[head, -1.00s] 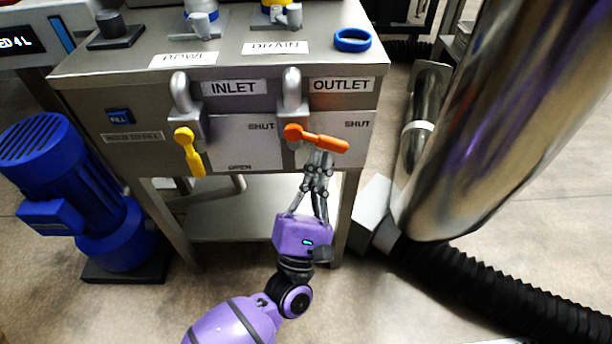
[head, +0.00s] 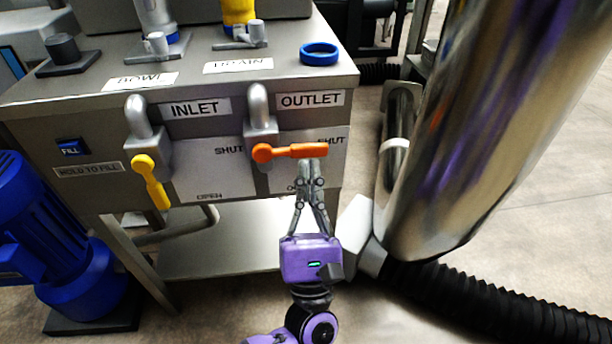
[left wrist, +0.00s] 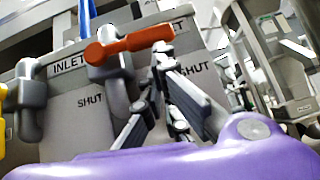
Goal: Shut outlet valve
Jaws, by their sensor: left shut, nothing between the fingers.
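The outlet valve's orange handle (head: 290,152) points right, nearly level, from its grey pipe under the OUTLET label (head: 310,100). Its free end lies by the SHUT marking. My left gripper (head: 311,166) is shut and empty, its fingertips just below the handle's free end. In the left wrist view the orange handle (left wrist: 130,45) crosses above the fingertips (left wrist: 162,50); whether they touch it I cannot tell. The inlet valve's yellow handle (head: 151,182) hangs down, tilted slightly right. My right gripper is not in view.
A blue ring (head: 319,54) lies on the cabinet top. A blue motor (head: 50,245) stands at the left. A large shiny metal cylinder (head: 450,130) and a black ribbed hose (head: 490,300) stand close on the right.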

